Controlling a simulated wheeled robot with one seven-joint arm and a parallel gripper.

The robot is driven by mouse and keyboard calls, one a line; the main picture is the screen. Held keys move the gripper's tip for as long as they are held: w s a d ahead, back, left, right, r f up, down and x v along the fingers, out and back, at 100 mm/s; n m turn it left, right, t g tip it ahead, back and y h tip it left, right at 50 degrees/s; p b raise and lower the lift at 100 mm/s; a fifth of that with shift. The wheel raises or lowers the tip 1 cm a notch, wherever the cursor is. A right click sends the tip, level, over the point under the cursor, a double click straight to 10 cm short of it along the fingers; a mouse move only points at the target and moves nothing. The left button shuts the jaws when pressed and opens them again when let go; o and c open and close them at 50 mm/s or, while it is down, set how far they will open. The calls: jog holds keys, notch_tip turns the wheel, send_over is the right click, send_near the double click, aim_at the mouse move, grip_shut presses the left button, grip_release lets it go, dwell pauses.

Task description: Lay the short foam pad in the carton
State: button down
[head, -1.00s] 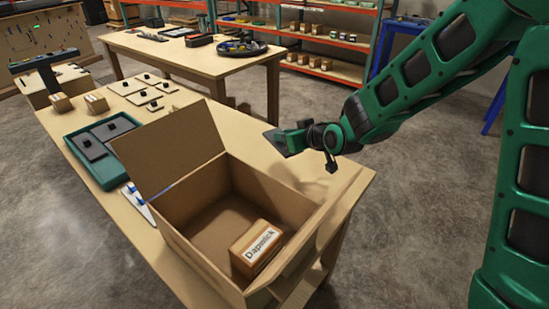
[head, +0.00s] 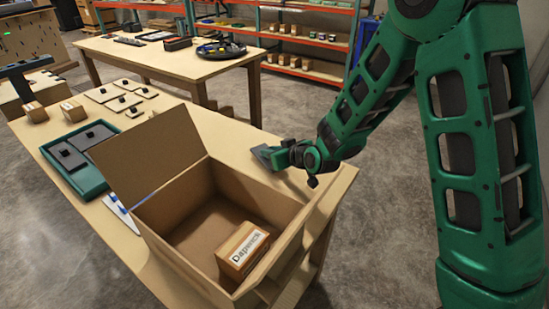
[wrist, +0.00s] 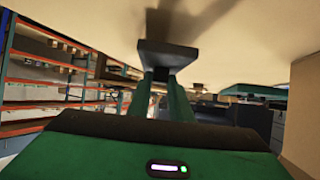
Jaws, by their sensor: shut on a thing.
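The open carton (head: 170,235) stands on the near workbench with one flap raised at its far left side. A brown box (head: 243,250) with a white label lies inside, at the near right; bare floor shows beside it. My gripper (head: 283,155) is beyond the carton's far right side, outside it. It is shut on a dark grey flat piece (head: 268,157), seemingly the short foam pad. In the wrist view the fingers (wrist: 160,85) reach this piece (wrist: 168,53), with tan surface behind it.
A green tray (head: 98,187) with two dark knobbed pads (head: 68,156) lies left of the carton. Several small knobbed plates (head: 120,103) and two small boxes (head: 73,108) lie farther back. A second table (head: 190,65) and shelves (head: 310,45) stand behind.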

jog(key=shift+f, duration=1.1)
jog(key=shift+f, duration=0.1)
jog(key=c, duration=1.6)
grip_release()
